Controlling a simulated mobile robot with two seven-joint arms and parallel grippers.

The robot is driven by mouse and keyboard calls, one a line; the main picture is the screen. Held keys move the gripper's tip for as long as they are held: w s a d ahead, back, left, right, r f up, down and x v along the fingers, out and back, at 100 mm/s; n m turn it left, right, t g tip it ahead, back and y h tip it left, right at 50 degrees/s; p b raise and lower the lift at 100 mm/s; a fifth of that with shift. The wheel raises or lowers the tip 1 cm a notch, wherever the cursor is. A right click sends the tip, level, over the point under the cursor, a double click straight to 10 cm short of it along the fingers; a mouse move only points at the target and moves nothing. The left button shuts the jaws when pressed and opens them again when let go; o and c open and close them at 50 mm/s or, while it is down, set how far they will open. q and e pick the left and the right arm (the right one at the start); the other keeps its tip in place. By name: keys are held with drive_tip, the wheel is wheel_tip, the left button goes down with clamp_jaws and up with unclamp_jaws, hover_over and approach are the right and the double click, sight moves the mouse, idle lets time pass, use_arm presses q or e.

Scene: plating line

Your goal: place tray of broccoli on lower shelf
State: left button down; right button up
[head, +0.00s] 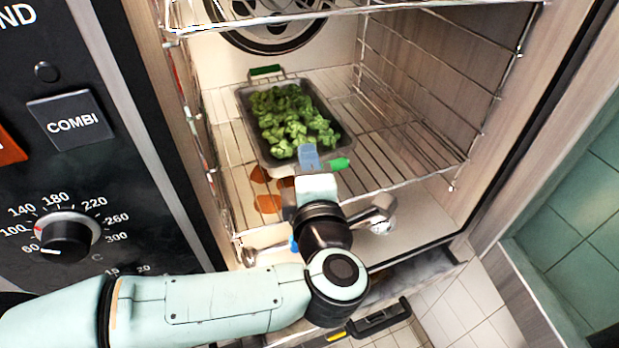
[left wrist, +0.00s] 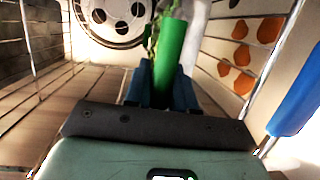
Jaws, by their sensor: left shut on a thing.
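The tray (head: 245,112) is a dark, shallow pan with green handles, filled with broccoli (head: 290,118). It is inside the oven, over the wire lower shelf (head: 395,150); I cannot tell whether it rests on the wires. My left gripper (head: 309,160) is shut on the tray's near green handle (head: 340,164). In the left wrist view the green handle (left wrist: 171,60) stands between the blue fingers (left wrist: 162,85). The far green handle (head: 265,70) is free. My right gripper is not in view.
An upper wire rack (head: 300,14) crosses above the tray. A round fan cover (head: 268,28) is on the back wall. The control panel (head: 70,120) stands left of the opening. Wires to the tray's right are bare. Orange-brown spots (head: 268,204) show below the shelf.

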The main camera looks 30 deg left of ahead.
use_arm(q)
drive_tip(key=shift+f, duration=1.6)
drive_tip(key=shift+f+b, duration=0.1)
drive_tip(key=shift+b, duration=0.25)
drive_tip(key=c, duration=0.9)
unclamp_jaws()
drive_tip(key=shift+f, duration=0.1)
drive_tip(key=shift+c, duration=0.2)
drive_tip(key=v, duration=1.2)
drive_tip(key=shift+b, duration=0.3)
